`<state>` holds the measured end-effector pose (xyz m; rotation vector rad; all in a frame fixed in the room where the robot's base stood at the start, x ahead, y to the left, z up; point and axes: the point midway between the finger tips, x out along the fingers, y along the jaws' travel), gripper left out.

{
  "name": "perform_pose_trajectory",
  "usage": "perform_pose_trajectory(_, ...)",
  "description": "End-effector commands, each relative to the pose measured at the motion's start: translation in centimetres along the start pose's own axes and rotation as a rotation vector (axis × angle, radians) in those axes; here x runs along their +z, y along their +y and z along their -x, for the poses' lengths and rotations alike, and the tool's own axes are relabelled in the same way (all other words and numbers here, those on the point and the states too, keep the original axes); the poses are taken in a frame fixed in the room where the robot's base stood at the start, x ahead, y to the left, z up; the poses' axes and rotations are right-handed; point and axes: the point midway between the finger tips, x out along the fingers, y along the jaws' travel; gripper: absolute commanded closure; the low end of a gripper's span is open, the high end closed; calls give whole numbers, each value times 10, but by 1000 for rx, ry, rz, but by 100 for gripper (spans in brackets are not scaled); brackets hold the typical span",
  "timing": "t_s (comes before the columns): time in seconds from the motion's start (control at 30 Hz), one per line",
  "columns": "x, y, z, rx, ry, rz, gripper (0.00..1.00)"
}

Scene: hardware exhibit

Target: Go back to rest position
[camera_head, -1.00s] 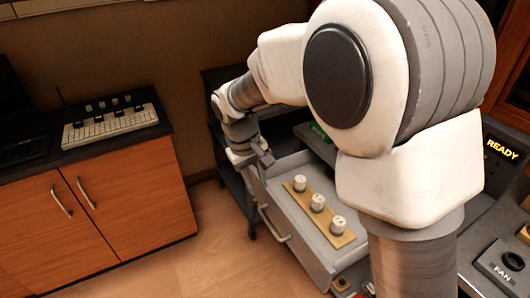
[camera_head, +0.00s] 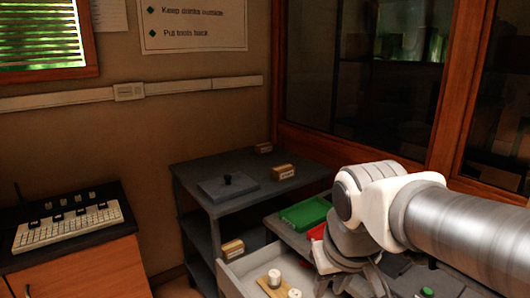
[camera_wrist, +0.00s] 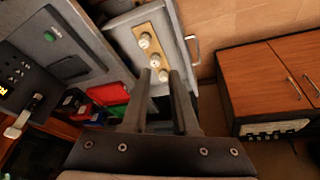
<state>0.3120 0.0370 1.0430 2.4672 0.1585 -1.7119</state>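My gripper (camera_wrist: 160,76) is open in the wrist view, with two dark fingers apart and nothing between them. In the head view my gripper (camera_head: 352,284) hangs at the lower right, partly cut off by the frame's bottom edge. Below it is an open grey drawer (camera_wrist: 126,34) holding a wooden strip (camera_wrist: 150,52) with three white knobs. In the head view the strip (camera_head: 266,282) shows with two knobs, and the rest is hidden or out of frame.
A green tray (camera_head: 305,213) and a red one (camera_head: 318,232) lie on the counter near my arm. A dark shelf cart (camera_head: 195,180) with small boxes stands at the back. A keyboard-like panel (camera_head: 68,228) sits on the left cabinet. Glass-fronted cabinets (camera_head: 390,70) stand behind.

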Motion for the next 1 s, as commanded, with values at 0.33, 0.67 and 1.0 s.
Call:
perform_pose_trajectory(0.33,65,26,23,21,131,-164,73)
perform_pose_trajectory(0.67,41,30,94,21,134,-171,73)
perform_pose_trajectory(1.0,24,32,139,21,134,-170,73)
